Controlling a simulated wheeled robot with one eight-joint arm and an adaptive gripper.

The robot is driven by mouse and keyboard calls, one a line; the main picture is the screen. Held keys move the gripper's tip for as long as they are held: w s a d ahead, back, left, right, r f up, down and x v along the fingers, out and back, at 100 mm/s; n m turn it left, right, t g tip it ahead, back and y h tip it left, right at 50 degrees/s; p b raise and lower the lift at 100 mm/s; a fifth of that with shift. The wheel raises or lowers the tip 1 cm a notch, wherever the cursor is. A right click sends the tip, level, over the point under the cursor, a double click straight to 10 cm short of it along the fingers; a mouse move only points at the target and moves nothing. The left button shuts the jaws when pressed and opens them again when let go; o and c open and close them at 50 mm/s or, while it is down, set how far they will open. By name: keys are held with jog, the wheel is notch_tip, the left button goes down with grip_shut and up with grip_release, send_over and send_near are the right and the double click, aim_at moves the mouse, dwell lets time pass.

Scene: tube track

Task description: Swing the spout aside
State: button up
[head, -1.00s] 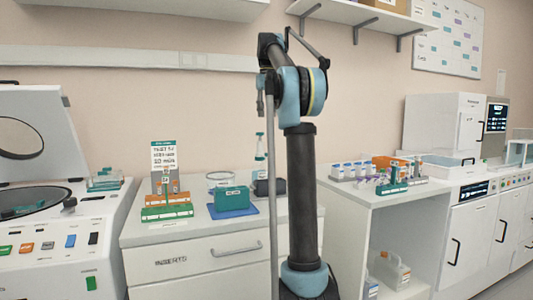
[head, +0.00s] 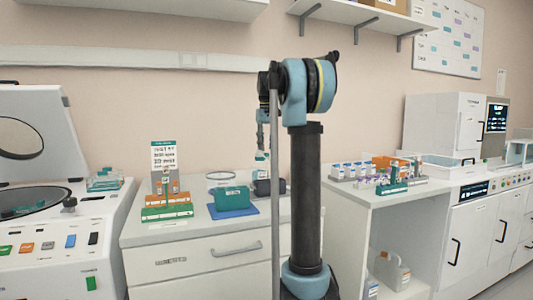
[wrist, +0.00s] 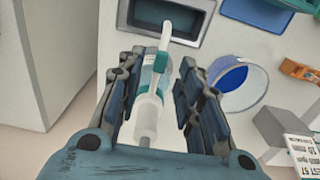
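The white spout (wrist: 165,36) points toward the top of the wrist view, over a grey open box. It is on a pale upright dispenser with a teal collar (wrist: 160,62) and a clear-to-white body (wrist: 148,108). My gripper (wrist: 160,72) is open, with one dark finger on each side of the dispenser and gaps visible between them. In the head view my gripper (head: 263,118) hangs just above the dispenser's white and teal top (head: 261,156); much of the dispenser there is hidden by my gripper and arm.
The grey box (wrist: 208,30) is near the spout; it shows dark in the head view (head: 264,187). A blue-filled round vessel (wrist: 240,82) stands right of my fingers. A teal box (head: 231,198) sits on a blue mat (head: 232,212). A sign stand (head: 164,158) is further left.

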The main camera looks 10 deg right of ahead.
jog(key=shift+f, duration=1.4)
grip_shut()
